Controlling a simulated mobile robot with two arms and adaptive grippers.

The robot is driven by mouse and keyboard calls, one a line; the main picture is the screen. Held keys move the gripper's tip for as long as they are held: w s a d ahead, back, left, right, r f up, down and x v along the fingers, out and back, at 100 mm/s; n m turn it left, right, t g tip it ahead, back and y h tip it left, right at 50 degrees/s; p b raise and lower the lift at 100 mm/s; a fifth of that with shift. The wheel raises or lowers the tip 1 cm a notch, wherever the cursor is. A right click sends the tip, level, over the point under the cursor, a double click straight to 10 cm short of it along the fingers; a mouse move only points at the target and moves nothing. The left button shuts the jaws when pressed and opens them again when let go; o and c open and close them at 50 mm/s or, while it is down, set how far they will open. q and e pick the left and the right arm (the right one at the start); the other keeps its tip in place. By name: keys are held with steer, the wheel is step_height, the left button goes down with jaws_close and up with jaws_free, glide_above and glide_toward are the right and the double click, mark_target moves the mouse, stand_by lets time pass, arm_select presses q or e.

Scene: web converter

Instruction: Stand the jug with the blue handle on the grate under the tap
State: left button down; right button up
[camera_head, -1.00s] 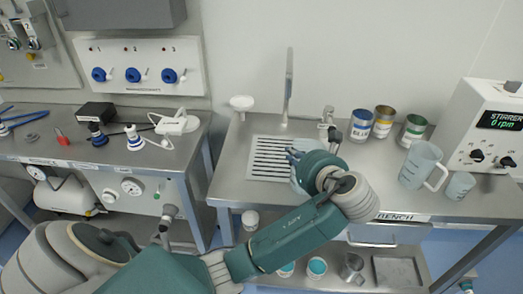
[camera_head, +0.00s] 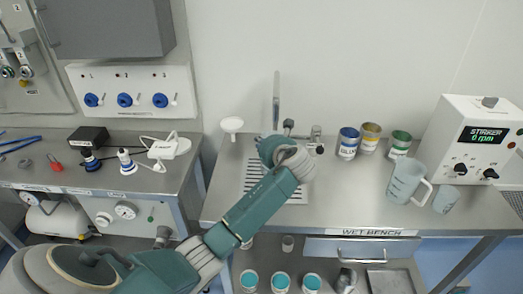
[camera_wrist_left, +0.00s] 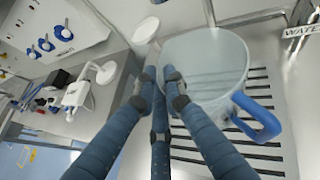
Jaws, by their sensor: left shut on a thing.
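In the left wrist view, a translucent jug (camera_wrist_left: 205,65) with a blue handle (camera_wrist_left: 258,118) shows from above, its mouth facing the camera. My left gripper's blue fingers (camera_wrist_left: 162,85) are shut on the jug's side opposite the handle. The jug is over the slotted grate (camera_wrist_left: 264,92); I cannot tell whether its base touches. In the head view, my left wrist hides the jug and most of the gripper, and covers part of the grate (camera_head: 252,178). The tap's upright pipe (camera_head: 277,95) stands behind the wrist. My right gripper is not in view.
A white funnel (camera_head: 232,125) stands left of the tap. Several cans, including a blue one (camera_head: 348,143), a clear jug (camera_head: 406,180), a small beaker (camera_head: 446,199) and the stirrer box (camera_head: 474,140) stand to the right. The bench (camera_head: 345,205) is clear at front centre.

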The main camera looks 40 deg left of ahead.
arm_select(q)
step_height(320, 180, down, 3)
steer(key=shift+f+p, duration=0.1)
steer(key=shift+p, duration=0.3)
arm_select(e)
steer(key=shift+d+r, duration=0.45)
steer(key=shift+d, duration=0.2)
arm_select(q)
steer(key=c, duration=1.8)
jaws_free()
steer(key=shift+s+d+f, duration=0.1)
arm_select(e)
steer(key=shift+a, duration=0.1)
arm_select(q)
steer(key=shift+s+d+r, duration=0.1)
steer(key=shift+d+r, duration=0.1)
steer(key=shift+d, duration=0.05)
steer(key=b+v, duration=0.1)
steer(key=v, duration=1)
steer(key=shift+s+d+r+b, duration=0.1)
steer(key=shift+s+b, duration=0.15)
steer(key=shift+b, duration=0.1)
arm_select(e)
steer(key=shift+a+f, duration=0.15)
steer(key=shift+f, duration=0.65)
